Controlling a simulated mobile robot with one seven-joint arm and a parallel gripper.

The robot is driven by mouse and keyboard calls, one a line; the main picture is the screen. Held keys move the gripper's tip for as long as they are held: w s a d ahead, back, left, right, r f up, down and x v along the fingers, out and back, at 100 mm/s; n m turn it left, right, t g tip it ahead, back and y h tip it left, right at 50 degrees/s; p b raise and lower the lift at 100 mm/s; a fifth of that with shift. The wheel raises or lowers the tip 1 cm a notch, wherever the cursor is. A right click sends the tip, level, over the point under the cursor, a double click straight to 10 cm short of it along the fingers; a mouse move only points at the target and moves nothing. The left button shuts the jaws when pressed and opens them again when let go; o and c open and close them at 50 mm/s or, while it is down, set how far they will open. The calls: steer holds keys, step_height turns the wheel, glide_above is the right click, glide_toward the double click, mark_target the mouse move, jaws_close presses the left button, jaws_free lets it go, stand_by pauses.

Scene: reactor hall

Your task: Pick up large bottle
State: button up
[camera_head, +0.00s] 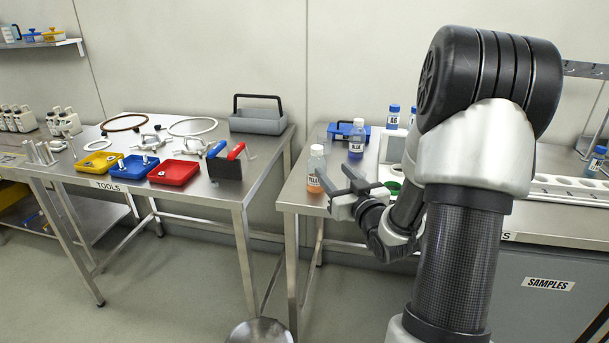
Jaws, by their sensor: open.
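A clear bottle with a white cap, a white label and orange liquid (316,162) stands upright on the samples table, near its left end. I cannot tell for sure which one is the large bottle. My gripper (334,177) is open and empty. Its dark fingers point left and appear just right of the orange-liquid bottle; I cannot tell whether they touch it. My arm hides much of the table behind it.
Blue-capped sample bottles (392,116) and a blue carrier (346,131) stand at the back of the samples table. A white rack (570,184) is at right. The tools table (215,192) at left holds coloured trays, with a gap between the tables.

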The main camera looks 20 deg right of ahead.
mark_target(319, 156)
steer(key=w, duration=1)
steer(key=shift+d, duration=0.15)
steer(key=shift+w+r+b, duration=0.2)
steer(key=shift+w+b, duration=0.25)
steer(key=shift+w, duration=2.5)
jaws_close()
